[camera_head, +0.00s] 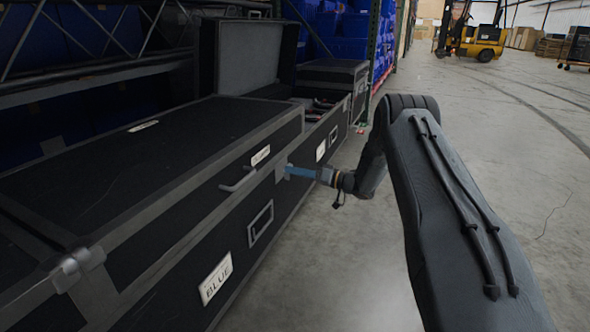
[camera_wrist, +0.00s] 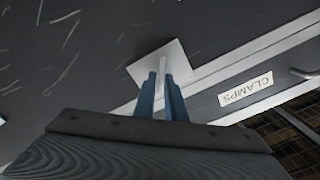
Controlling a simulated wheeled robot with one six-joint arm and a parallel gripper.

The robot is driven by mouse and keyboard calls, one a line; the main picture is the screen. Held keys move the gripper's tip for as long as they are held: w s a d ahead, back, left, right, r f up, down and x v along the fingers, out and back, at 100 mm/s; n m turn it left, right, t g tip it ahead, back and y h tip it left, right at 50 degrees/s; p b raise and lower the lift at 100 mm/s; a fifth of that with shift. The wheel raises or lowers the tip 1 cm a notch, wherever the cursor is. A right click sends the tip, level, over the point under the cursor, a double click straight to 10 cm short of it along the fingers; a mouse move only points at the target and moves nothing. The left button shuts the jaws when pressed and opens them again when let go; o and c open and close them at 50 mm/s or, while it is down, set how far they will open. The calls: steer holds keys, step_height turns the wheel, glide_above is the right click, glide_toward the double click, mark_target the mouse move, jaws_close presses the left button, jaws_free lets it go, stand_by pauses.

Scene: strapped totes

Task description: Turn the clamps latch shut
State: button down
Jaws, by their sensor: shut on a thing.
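The clamps case (camera_head: 135,150) is a long black box with grey metal edges, and its lid lies down. A CLAMPS label (camera_wrist: 245,89) reads upside down in the wrist view, close beside my gripper. The clamps latch (camera_wrist: 174,53) is a pale square plate with a thin upright tab at the case's front seam. It shows small in the head view (camera_head: 279,172). My gripper (camera_head: 290,171) reaches it from the right with blue fingers. In the wrist view my gripper (camera_wrist: 162,78) is shut on the latch tab. The fingers hide part of the tab, and its exact turn is hard to tell.
A grey handle (camera_head: 238,182) sticks out left of my gripper. A lower BLUE label (camera_head: 216,279) is on the front. Behind stands an open case (camera_head: 250,50). The floor (camera_head: 480,160) to the right is clear.

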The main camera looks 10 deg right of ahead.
steer(key=m, duration=0.6)
steer(key=m+p, duration=0.1)
steer(key=m, duration=0.3)
steer(key=shift+f, duration=0.35)
steer(key=shift+m, duration=0.3)
steer(key=c, duration=1.9)
jaws_free()
steer(key=shift+d, duration=0.1)
steer(key=p+v, duration=0.2)
steer(key=v, duration=0.5)
steer(key=shift+s+d+p, duration=0.2)
steer(key=shift+d+p, duration=0.05)
steer(key=shift+p, duration=0.1)
